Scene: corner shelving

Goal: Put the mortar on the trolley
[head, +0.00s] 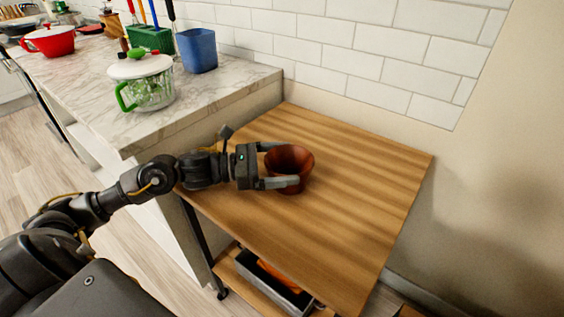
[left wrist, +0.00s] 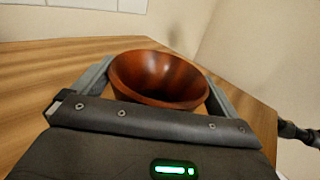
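The mortar (head: 289,160) is a reddish-brown wooden bowl. It stands upright on the wooden top of the trolley (head: 350,190), towards its left side, and looks empty. My left gripper (head: 287,165) reaches in from the left with its fingers spread wide on both sides of the mortar. The left wrist view shows the mortar (left wrist: 160,80) between the two fingers (left wrist: 160,85), close to them; firm contact cannot be made out. My right gripper is in neither view.
A marble counter (head: 200,95) adjoins the trolley at the left, with a glass pot (head: 150,90) and a blue container (head: 197,50) near its end. A tiled wall (head: 400,55) stands behind. The trolley top is clear right of the mortar. A tray (head: 270,285) sits on the lower shelf.

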